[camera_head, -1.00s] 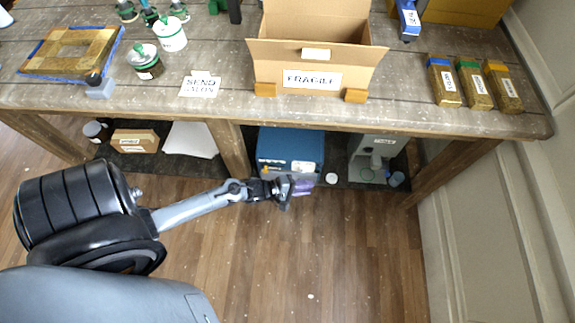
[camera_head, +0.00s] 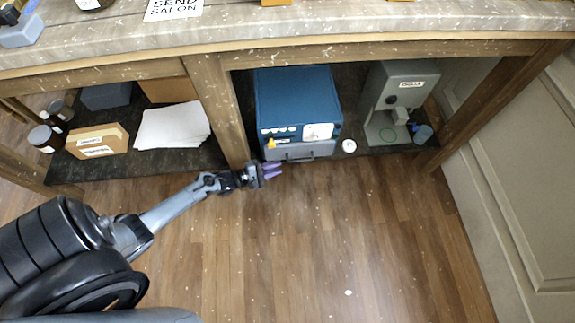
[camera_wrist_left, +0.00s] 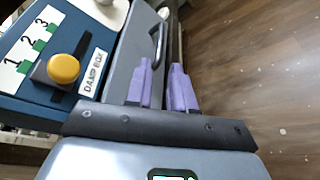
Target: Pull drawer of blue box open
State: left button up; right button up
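The blue box (camera_head: 297,95) stands on the low shelf, right of the middle table leg. Its grey drawer (camera_head: 300,151) is along the bottom front, with a dark handle. I cannot tell whether the drawer is fully shut. My left gripper (camera_head: 273,170) is just left of the handle, close to the drawer's lower left end. In the left wrist view, the gripper (camera_wrist_left: 160,85) has its two purple fingers apart with nothing between them. The handle (camera_wrist_left: 158,42) is just beyond the fingertips; contact is unclear. My right gripper is not in view.
A yellow knob (camera_wrist_left: 63,68) sits on the box front, beside a "DAMP BOX" label. A grey device (camera_head: 392,95) and a small white round item (camera_head: 348,146) are to the right. A wooden leg (camera_head: 218,110) stands left. The wooden floor (camera_head: 300,240) in front is clear.

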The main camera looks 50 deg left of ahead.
aim_at(301, 160)
pick_arm(q)
jog(key=b+x, duration=0.6)
jog(key=x, duration=0.4)
jog(key=shift+w+d+f, duration=0.15)
jog(key=shift+w, duration=0.1)
jog(key=shift+w+d+b, duration=0.25)
jog(key=shift+w+b, duration=0.05)
jog(key=shift+w, duration=0.25)
jog(key=shift+s, duration=0.1)
jog(key=shift+c, duration=0.3)
grip_shut()
